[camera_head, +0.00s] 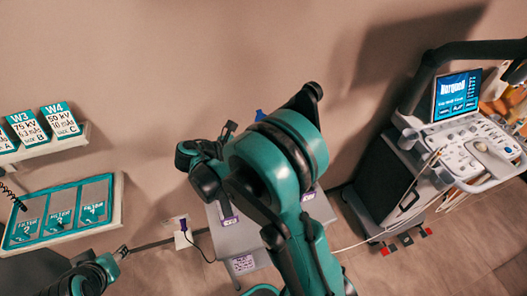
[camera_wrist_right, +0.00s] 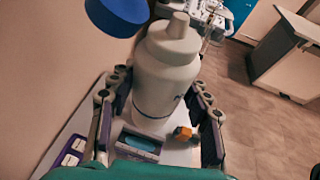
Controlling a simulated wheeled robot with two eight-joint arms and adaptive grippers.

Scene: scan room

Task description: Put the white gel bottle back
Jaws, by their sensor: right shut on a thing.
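The white gel bottle (camera_wrist_right: 165,80) stands roughly upright in the right wrist view, with its pale cap at the top. My right gripper (camera_wrist_right: 162,95) has one finger on each side of the bottle's body and is shut on it. A pale surface shows below the bottle; I cannot tell whether the bottle touches it. In the head view my right arm covers the middle and hides the bottle.
A blue rounded object (camera_wrist_right: 118,14) is close beside the bottle. A grey trolley (camera_head: 238,240) stands below my right arm. An ultrasound machine (camera_head: 465,145) is at the right. A teal-framed filter tray (camera_head: 117,205) and a card shelf (camera_head: 50,148) are on the left wall.

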